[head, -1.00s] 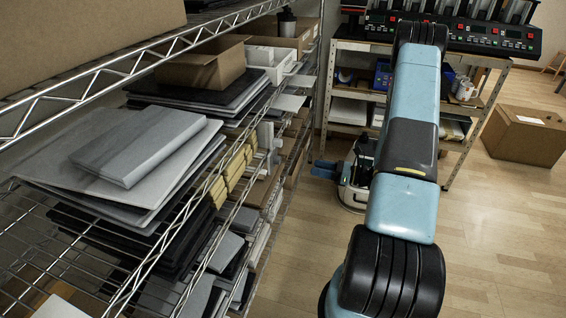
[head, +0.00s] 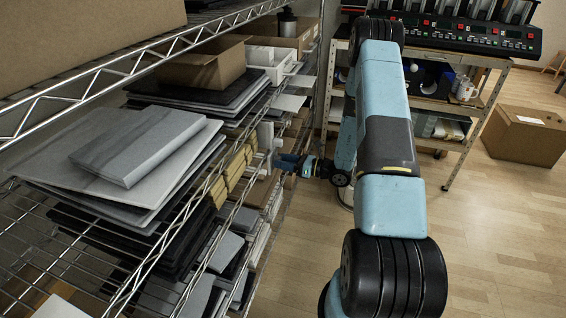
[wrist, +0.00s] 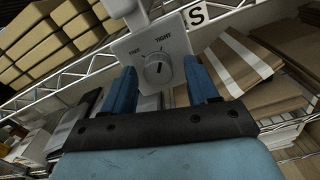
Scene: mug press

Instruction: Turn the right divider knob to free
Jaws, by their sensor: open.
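The right divider knob (wrist: 158,68) is a round grey dial on a pale plate (wrist: 176,38) lettered "FREE" and "TIGHT". Its mark appears to point up toward the "TIGHT" side. My gripper (wrist: 163,82) is open, with one blue finger on each side of the knob and gaps between fingers and knob. How deep the fingertips reach past it I cannot tell. In the head view my gripper (head: 287,162) is at the front edge of the shelf, beside a pale divider (head: 267,140); the knob face is hidden there.
The wire shelf rack (head: 160,262) holds stacked grey boards (head: 135,150) and yellow bundles (head: 238,167). In the wrist view, brown cartons (wrist: 270,75) lie right of the knob and an "S" label (wrist: 196,15) is close by. Open floor (head: 490,250) lies to the right.

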